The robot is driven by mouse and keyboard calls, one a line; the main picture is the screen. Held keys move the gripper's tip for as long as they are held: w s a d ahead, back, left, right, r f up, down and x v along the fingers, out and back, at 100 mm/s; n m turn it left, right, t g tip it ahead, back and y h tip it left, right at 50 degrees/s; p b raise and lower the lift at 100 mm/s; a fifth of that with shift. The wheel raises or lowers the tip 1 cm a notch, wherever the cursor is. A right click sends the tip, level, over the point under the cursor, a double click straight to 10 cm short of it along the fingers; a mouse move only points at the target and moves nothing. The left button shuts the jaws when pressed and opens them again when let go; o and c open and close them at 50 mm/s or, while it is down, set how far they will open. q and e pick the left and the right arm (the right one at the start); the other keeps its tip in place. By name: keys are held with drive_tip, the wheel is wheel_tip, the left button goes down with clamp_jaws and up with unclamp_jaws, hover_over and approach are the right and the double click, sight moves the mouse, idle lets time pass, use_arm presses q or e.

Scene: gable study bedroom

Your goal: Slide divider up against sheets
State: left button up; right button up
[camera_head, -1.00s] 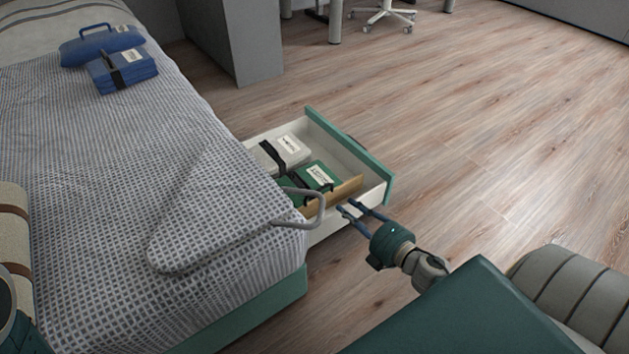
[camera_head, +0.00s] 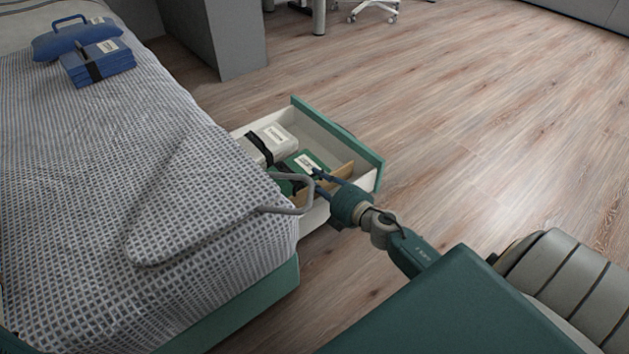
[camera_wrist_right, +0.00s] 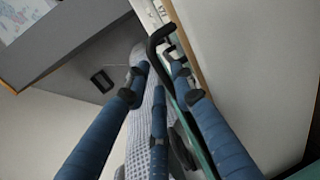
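The tan wooden divider (camera_head: 344,171) stands in the open drawer (camera_head: 372,171), on the near right side of the green folded sheets (camera_head: 291,163). It also shows in the right wrist view as a tan strip (camera_wrist_right: 187,42). White folded sheets (camera_head: 268,138) lie behind the green ones. Both bundles have a dark strap and a label. My right gripper (camera_head: 319,181) is over the drawer's near side at the divider, its blue fingers spread with nothing gripped between them. In the right wrist view the fingers (camera_wrist_right: 160,88) are apart; contact with the divider is unclear. My left gripper is out of view.
The bed (camera_head: 170,170) with a patterned cover stands left of the drawer. A grey bent rail (camera_head: 283,210) reaches over the drawer's near corner, close to my right fingers. Blue folded bedding (camera_head: 97,64) lies on the bed. Wooden floor (camera_head: 450,130) is clear to the right.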

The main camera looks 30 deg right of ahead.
clamp_jaws()
drive_tip(key=shift+r+x, duration=0.2)
drive_tip(key=shift+x, duration=0.95)
drive_tip(key=shift+r+x, duration=0.2)
drive_tip(key=shift+x, duration=0.9)
drive_tip(key=shift+w, duration=0.1)
unclamp_jaws()
drive_tip(key=a+v, duration=0.1)
drive_tip(key=v, duration=1.1)
drive_tip(key=shift+d, duration=0.45)
